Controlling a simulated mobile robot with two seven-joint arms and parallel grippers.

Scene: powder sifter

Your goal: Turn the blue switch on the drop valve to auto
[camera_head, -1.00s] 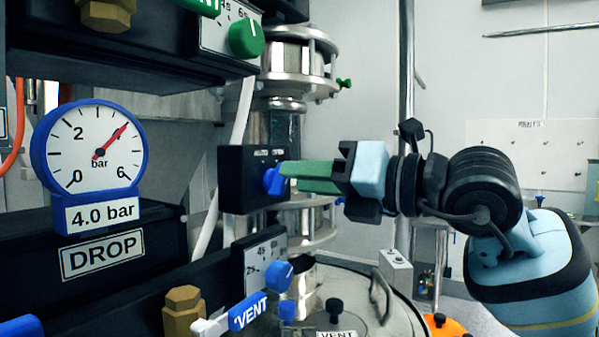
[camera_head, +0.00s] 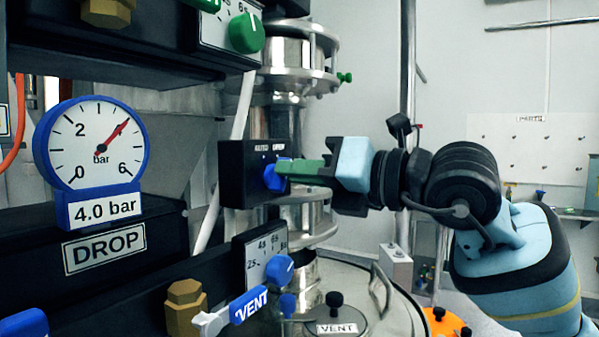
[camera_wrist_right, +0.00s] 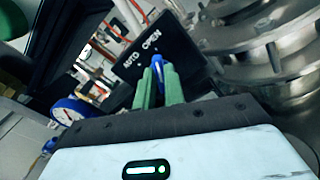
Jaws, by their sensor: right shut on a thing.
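My left gripper is not in view.
A pressure gauge (camera_head: 97,150) reading 4.0 bar stands above the DROP label (camera_head: 104,248) at left. A green knob (camera_head: 246,33) is above.

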